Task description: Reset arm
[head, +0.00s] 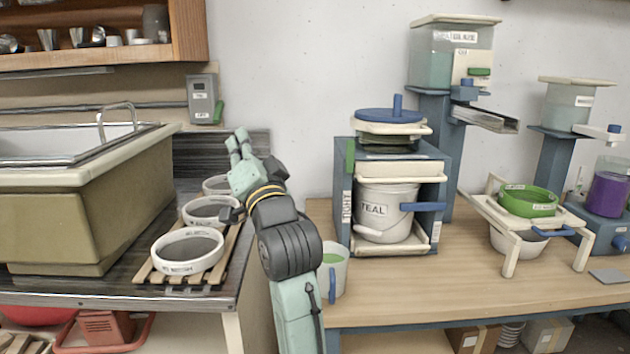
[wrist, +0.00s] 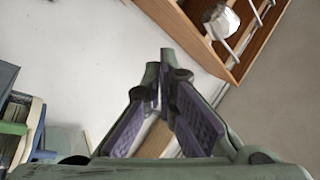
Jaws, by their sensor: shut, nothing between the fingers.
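My arm (head: 290,250) rises from the bottom middle in the head view and reaches up toward the wall between the two counters. My gripper shows in the wrist view (wrist: 163,85), its purple-padded fingers converging at the tips with nothing held. In the head view the hand end of the arm (head: 241,150) is raised near the wall, above the back of the left counter. The arm hides part of the left counter's right edge.
On the left counter, several white ring-shaped bowls (head: 188,250) sit on a wooden rack beside a large sink (head: 75,210). On the right table (head: 420,300) stand a white TEAL bucket (head: 385,212), a cup of green liquid (head: 333,272) and a green sieve (head: 527,200). A shelf (head: 100,55) hangs upper left.

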